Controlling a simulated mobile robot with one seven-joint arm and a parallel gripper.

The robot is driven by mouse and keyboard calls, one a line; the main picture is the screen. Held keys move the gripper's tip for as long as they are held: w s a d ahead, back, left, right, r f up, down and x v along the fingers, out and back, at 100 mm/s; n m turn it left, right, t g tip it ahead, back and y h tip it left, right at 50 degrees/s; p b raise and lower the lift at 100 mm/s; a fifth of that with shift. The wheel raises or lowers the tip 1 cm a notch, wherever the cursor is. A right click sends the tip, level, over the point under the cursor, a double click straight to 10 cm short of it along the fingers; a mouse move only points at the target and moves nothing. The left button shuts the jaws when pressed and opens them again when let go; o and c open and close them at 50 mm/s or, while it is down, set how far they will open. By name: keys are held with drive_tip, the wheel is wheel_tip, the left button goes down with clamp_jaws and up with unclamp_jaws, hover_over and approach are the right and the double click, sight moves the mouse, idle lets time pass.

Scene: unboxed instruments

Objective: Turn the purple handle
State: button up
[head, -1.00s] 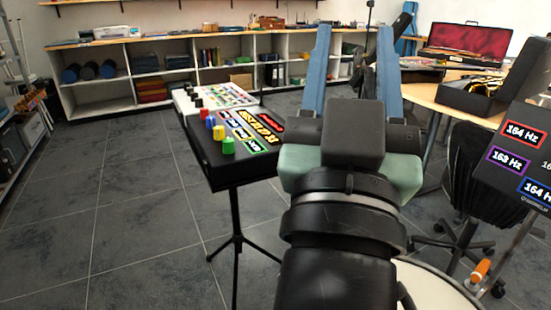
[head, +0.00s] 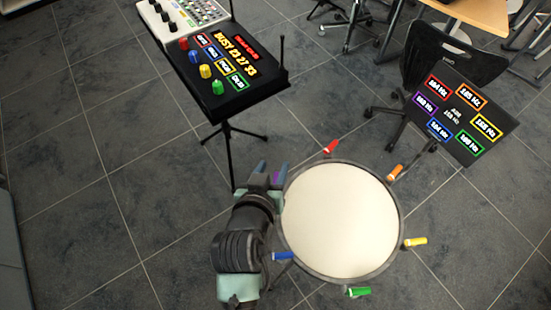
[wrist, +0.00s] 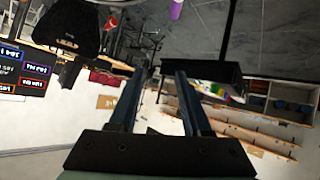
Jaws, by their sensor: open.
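A round pale drum (head: 340,222) with a dark rim has coloured handles around its edge. The purple handle (head: 277,177) shows at the drum's upper left in the head view, partly hidden by my gripper (head: 271,169). No contact with the handle shows.
Red (head: 331,147), orange (head: 395,172), yellow (head: 415,241), green (head: 358,292) and blue (head: 284,255) handles ring the drum. A black panel with coloured knobs (head: 222,65) stands behind. A frequency display (head: 462,115) is at right. Floor at left is clear.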

drive_tip(key=s+a+f+g+p, duration=0.2)
drive_tip(key=s+f+p, duration=0.15)
drive_tip(key=s, duration=0.25)
drive_tip(key=x, duration=1.2)
drive_tip(key=shift+w+d+r+b, duration=0.1)
drive_tip(key=shift+d+r+b, duration=0.05)
drive_tip(key=shift+d+b, duration=0.15)
clamp_jaws()
